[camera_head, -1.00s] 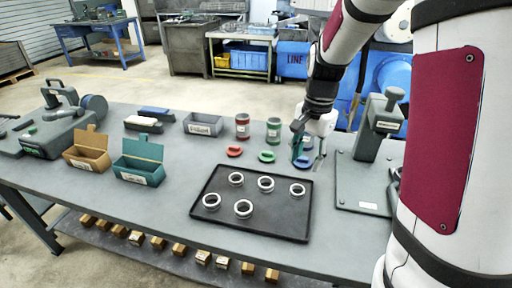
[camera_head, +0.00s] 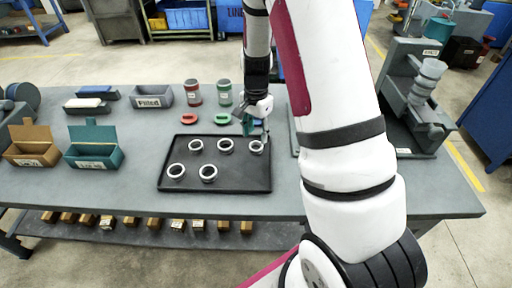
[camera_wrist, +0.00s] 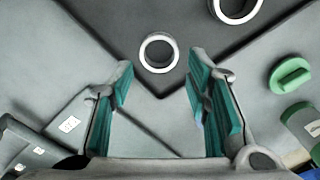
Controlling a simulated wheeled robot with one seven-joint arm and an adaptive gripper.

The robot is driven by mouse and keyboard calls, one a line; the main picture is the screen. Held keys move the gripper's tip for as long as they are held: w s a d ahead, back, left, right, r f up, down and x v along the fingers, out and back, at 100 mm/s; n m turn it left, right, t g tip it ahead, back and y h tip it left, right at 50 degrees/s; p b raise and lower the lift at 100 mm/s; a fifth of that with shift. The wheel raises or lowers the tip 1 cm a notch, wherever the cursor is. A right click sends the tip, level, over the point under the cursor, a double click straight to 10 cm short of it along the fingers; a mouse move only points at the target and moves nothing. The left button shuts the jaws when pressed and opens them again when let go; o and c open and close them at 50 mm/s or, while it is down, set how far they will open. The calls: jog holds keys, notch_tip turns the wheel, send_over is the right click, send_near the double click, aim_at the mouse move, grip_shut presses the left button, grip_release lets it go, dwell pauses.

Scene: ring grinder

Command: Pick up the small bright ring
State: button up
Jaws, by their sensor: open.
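Several bright pale rings lie on the black tray (camera_head: 235,183). The ring at the tray's right (camera_head: 257,152) looks smaller than the others. In the wrist view this ring (camera_wrist: 158,70) lies flat near the tray's corner, straight ahead of my fingertips and between their lines. My gripper (camera_head: 257,132) is just behind and above that ring in the head view. In the wrist view my gripper (camera_wrist: 160,78) is open and empty, with teal finger pads on both sides. A larger ring (camera_wrist: 217,8) is cut off at the top edge of the wrist view.
Red (camera_head: 193,93) and green (camera_head: 224,93) canisters stand behind the tray, with a red (camera_head: 189,119) and a green (camera_head: 222,118) part before them. A grey machine (camera_head: 405,100) stands at right. Ochre (camera_head: 33,150) and teal (camera_head: 95,150) bins stand at left.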

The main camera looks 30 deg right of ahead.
aim_at(256, 150)
jog(key=shift+a+f+p, duration=0.1)
jog(key=shift+f+p, duration=0.3)
jog(key=shift+f, duration=2.15)
jog(key=c, duration=0.8)
jog(key=shift+c, duration=0.2)
jog(key=shift+r, duration=0.8)
notch_tip(256, 150, up, 2)
jog(key=shift+r+b, duration=0.1)
jog(key=shift+b, duration=0.25)
jog(key=s, duration=0.5)
jog(key=s+r, duration=0.1)
jog(key=s, duration=1)
jog(key=shift+s+a+r, duration=0.1)
jog(key=shift+a+r, duration=0.05)
jog(key=shift+a, duration=0.05)
